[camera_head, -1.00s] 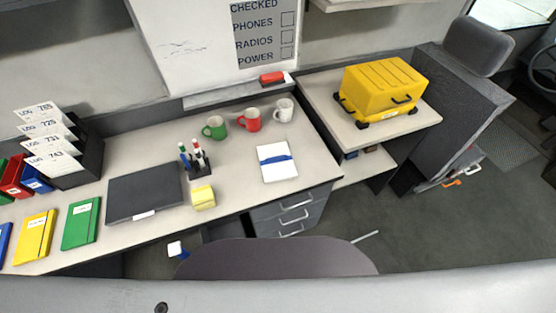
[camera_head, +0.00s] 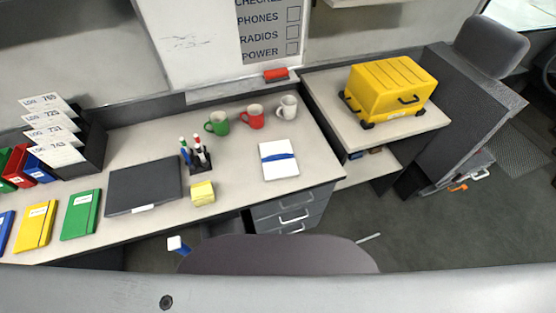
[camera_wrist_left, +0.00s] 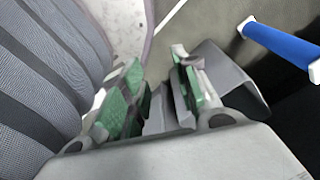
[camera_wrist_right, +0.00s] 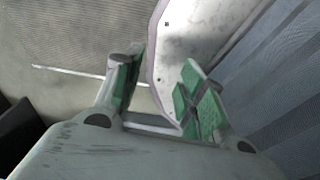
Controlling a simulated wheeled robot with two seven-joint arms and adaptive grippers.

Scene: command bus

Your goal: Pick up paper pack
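The paper pack (camera_head: 279,160), a white stack with a blue band around its middle, lies flat on the right part of the desk in the head view. Neither gripper shows in the head view. In the left wrist view my left gripper (camera_wrist_left: 155,85) has its green-padded fingers apart with nothing between them. In the right wrist view my right gripper (camera_wrist_right: 158,85) also has its fingers apart and is empty. The paper pack is in neither wrist view.
The desk (camera_head: 235,155) holds green, red and white mugs behind the pack, a pen holder (camera_head: 198,160), yellow notes (camera_head: 202,193) and a closed laptop (camera_head: 145,185). A yellow case (camera_head: 390,88) stands on the side table. A dark chair back (camera_head: 275,255) is in front of the desk.

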